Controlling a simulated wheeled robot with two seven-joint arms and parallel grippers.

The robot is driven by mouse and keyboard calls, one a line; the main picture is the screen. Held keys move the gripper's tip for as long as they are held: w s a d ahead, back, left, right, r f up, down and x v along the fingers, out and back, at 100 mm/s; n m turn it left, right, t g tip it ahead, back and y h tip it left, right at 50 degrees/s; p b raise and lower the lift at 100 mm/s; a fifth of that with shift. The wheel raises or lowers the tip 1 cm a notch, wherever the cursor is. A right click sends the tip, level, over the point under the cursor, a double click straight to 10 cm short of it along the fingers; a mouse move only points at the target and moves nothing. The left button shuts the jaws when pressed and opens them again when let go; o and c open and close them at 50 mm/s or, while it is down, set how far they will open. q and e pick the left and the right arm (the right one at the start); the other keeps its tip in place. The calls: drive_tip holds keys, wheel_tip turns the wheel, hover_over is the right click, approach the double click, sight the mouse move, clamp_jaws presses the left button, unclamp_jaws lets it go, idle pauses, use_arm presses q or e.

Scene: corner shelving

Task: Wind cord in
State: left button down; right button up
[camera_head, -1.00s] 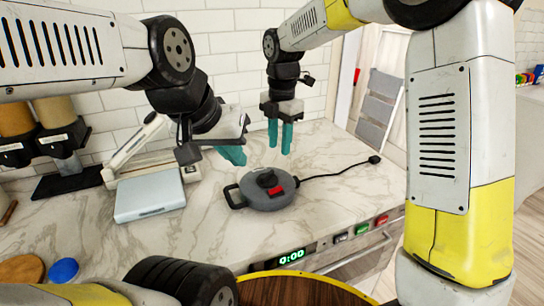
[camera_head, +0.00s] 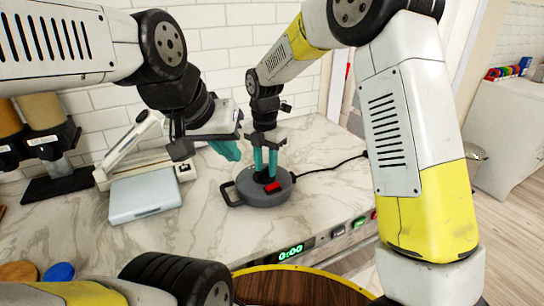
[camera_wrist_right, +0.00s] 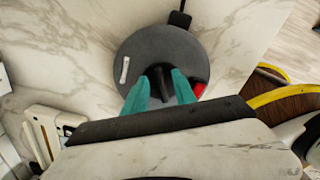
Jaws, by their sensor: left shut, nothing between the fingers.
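A round grey cord reel (camera_head: 250,195) with a side handle, a raised black knob (camera_wrist_right: 161,78) and a red button (camera_head: 271,187) lies flat on the marble counter. Its black cord (camera_head: 328,167) runs right across the counter, its far end hidden behind my right arm. My right gripper (camera_head: 265,163) points down over the reel. In the right wrist view its teal fingers (camera_wrist_right: 162,90) are apart, one on each side of the knob; I cannot tell whether they touch it. My left gripper (camera_head: 226,150) is shut and empty, above the counter left of the reel.
A flat grey-blue device (camera_head: 145,195) with a raised white arm stands to the left. Dispensers (camera_head: 45,130) stand by the tiled wall. A lit 0:00 display (camera_head: 290,252) and buttons line the counter's front. A round wooden top (camera_head: 300,287) is in front.

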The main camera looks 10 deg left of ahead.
clamp_jaws()
drive_tip(key=shift+m, duration=0.3)
